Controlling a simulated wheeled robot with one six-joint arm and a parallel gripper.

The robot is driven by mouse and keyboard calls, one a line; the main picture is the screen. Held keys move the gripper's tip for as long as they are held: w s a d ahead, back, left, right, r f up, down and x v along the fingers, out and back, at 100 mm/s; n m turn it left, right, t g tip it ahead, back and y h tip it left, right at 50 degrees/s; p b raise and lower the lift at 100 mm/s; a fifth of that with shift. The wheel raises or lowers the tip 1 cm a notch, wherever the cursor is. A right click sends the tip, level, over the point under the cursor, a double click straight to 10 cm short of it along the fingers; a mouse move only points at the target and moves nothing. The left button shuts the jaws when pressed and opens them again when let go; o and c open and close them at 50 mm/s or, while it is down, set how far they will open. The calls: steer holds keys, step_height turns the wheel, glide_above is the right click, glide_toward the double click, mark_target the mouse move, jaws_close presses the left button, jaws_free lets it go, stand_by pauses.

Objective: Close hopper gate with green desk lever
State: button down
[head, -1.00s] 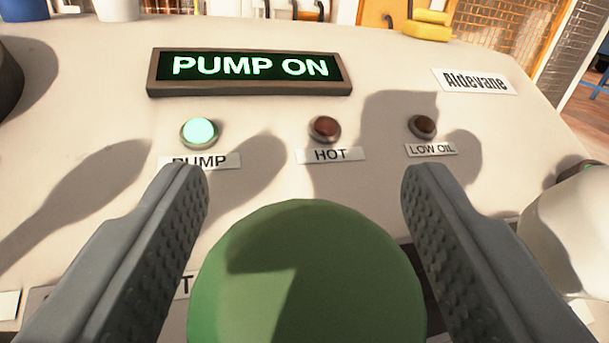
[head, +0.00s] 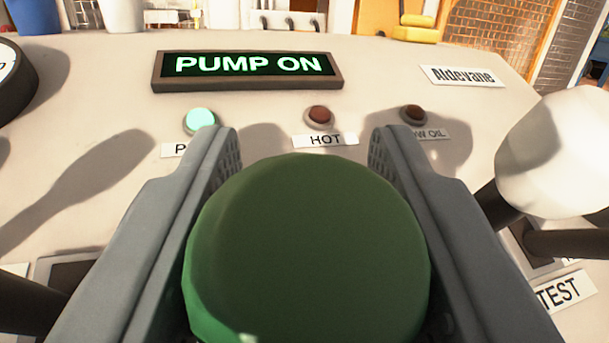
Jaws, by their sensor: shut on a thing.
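The green lever knob (head: 305,250) is a large round ball at the bottom middle of the head view. My gripper (head: 300,150) has one grey finger on each side of the knob. The fingers are shut on it, and their tips reach past its far side. The lever's shaft and its slot are hidden behind the knob and fingers. The hopper gate is not recognisable in this view.
A white knob (head: 552,150) on a dark lever stands close at the right, above a TEST label (head: 562,290). The desk (head: 400,75) carries a lit PUMP ON display (head: 248,68), a lit pump lamp (head: 199,119) and dark HOT (head: 319,116) and LOW OIL (head: 413,113) lamps.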

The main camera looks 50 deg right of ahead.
steer(key=shift+s+a+f+t+h, duration=0.25)
steer(key=shift+s+f+t+h, duration=0.15)
steer(key=shift+s, duration=0.1)
steer(key=shift+s+a+f+m, duration=0.3)
steer(key=shift+s+a+f, duration=0.15)
steer(key=shift+s+f, duration=0.25)
steer(key=shift+r, duration=0.1)
steer(key=c, duration=0.9)
jaws_free()
steer(key=shift+s, duration=0.1)
steer(key=v, duration=1.7)
steer(key=shift+f, duration=0.25)
steer(key=shift+s+a, duration=0.1)
